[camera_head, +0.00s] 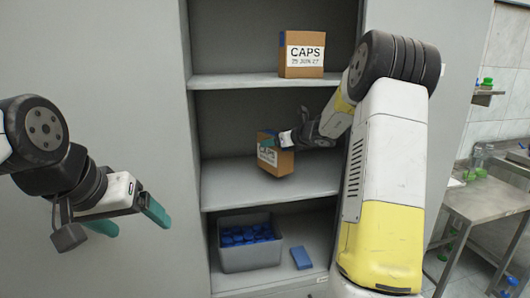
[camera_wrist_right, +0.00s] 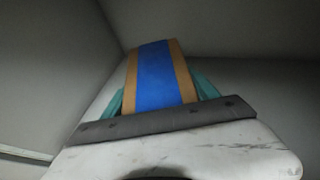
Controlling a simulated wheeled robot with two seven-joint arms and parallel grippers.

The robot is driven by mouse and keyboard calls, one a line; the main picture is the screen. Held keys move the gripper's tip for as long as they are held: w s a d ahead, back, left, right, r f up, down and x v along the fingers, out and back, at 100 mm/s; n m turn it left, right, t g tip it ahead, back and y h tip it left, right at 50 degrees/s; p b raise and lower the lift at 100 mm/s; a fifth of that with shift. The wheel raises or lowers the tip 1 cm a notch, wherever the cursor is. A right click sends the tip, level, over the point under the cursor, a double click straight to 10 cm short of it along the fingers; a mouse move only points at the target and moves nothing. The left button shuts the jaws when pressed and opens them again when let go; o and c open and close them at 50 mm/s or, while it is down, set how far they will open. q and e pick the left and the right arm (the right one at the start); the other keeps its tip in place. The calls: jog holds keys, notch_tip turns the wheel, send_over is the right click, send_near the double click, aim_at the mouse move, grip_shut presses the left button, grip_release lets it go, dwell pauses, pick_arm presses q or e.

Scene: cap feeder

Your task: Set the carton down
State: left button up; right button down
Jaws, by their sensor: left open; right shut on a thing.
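A brown carton with a white CAPS label (camera_head: 283,164) is at the middle shelf (camera_head: 318,181) of the grey cabinet, slightly tilted in the head view. My right gripper (camera_head: 271,142) is shut on this carton, its teal fingers on either side. In the right wrist view the carton's blue-striped face (camera_wrist_right: 157,75) shows between the teal fingers. I cannot tell whether the carton's bottom touches the shelf. My left gripper (camera_head: 130,220) is open and empty, in front of the cabinet's left side.
Another CAPS carton (camera_head: 302,70) stands on the upper shelf. A grey bin (camera_head: 250,259) of blue caps and a blue block (camera_head: 301,258) sit on the lowest shelf. A metal table (camera_head: 485,205) stands at the right. The middle shelf is otherwise clear.

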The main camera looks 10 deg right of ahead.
jog(key=shift+w+f, duration=0.2)
jog(key=shift+f, duration=1.7)
jog(key=shift+f, duration=0.1)
jog(key=shift+c, duration=1.1)
grip_release()
